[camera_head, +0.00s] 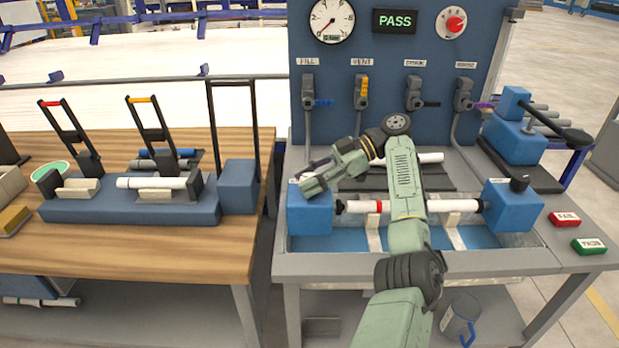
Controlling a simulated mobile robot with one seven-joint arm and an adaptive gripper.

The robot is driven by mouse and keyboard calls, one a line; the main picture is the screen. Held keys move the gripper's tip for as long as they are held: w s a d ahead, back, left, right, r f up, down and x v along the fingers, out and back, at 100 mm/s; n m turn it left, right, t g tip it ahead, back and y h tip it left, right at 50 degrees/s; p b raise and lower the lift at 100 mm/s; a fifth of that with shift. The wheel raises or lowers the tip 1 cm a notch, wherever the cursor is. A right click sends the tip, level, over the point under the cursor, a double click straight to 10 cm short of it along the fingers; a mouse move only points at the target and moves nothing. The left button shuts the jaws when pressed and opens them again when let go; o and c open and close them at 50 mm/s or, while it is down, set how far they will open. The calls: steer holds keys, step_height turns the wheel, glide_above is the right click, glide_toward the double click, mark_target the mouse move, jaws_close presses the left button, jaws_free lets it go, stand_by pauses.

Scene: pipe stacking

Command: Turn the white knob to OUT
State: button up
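My gripper (306,178) reaches left over the top of the left blue block (309,217) on the test bench. A small white part (294,181) shows at the fingertips on top of this block. It may be the white knob, but the gripper hides most of it. I cannot tell whether the fingers touch it or how far apart they are. No OUT mark is readable. A white pipe with a red band (360,206) lies level between the left block and the right blue block (513,207), above a blue water tray (340,240).
The blue panel (385,125) carries a gauge (332,19), a PASS display (395,21), a red knob (454,22) and several valve levers. A black knob (519,183) tops the right block. A wooden table (140,250) with a clamp fixture stands left.

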steer(key=shift+o, duration=1.3)
steer(key=shift+d, duration=0.1)
steer(key=shift+r, duration=0.2)
step_height(320, 180, up, 10)
steer(key=shift+f, duration=0.15)
